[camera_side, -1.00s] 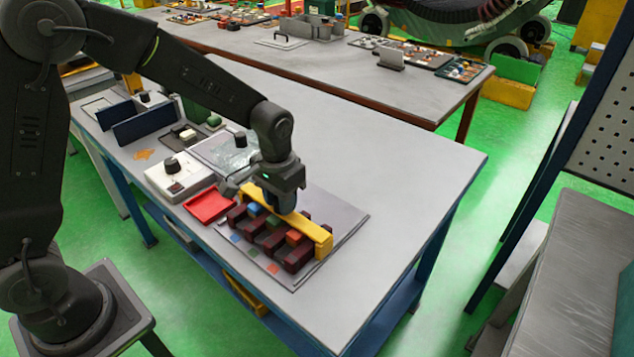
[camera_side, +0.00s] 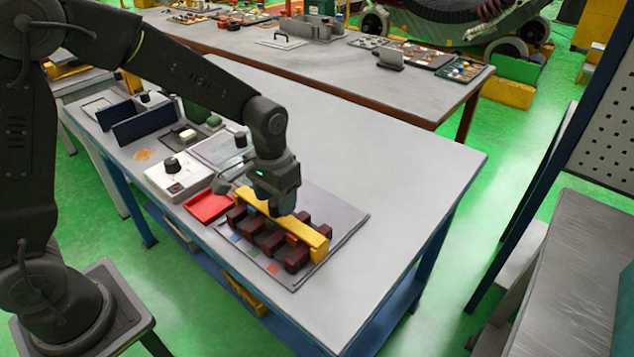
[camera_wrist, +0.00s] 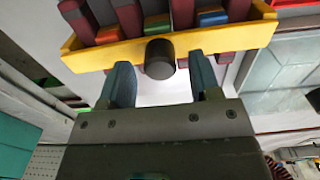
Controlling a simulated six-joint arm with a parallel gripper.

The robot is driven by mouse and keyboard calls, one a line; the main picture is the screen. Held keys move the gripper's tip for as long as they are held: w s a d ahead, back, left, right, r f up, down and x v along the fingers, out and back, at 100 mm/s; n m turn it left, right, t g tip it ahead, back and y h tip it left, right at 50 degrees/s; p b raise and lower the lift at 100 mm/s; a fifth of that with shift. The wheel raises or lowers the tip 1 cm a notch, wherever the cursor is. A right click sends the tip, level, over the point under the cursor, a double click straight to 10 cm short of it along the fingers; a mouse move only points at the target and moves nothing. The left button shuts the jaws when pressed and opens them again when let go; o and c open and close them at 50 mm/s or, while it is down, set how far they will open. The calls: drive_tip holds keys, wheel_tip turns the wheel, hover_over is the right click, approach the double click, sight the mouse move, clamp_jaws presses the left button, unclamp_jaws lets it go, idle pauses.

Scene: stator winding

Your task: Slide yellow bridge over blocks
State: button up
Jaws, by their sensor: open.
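The yellow bridge (camera_side: 309,238) is a long bar standing behind and partly over the row of dark red blocks (camera_side: 272,241) on the grey mat. It also shows in the wrist view (camera_wrist: 215,41), with a black knob (camera_wrist: 160,59) at its middle. Coloured blocks, one blue (camera_wrist: 213,16) and one orange (camera_wrist: 108,35), sit in the gaps between the dark red blocks (camera_wrist: 130,18). My gripper (camera_side: 275,210) is low at the bridge's back side. Its two blue fingers (camera_wrist: 162,80) are apart, one on each side of the knob; whether they touch it I cannot tell.
A red tray (camera_side: 208,207) lies left of the mat (camera_side: 345,217), near a white box with a black knob (camera_side: 180,178). Blue upright panels (camera_side: 147,124) stand at the far left. The table's right side (camera_side: 400,190) is clear.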

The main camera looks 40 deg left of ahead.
drive_tip(key=shift+r, duration=2.35)
drive_tip(key=shift+r, duration=0.1)
drive_tip(key=s+a+r+t, duration=0.2)
drive_tip(key=s+r, duration=0.3)
drive_tip(key=s, duration=0.4)
drive_tip(key=s+a+r+t, duration=0.1)
drive_tip(key=s+r+t, duration=0.2)
drive_tip(key=s+r, duration=0.2)
drive_tip(key=shift+s+a+r+t, duration=0.15)
drive_tip(key=shift+s+a+t, duration=0.2)
drive_tip(key=shift+s, duration=1.55)
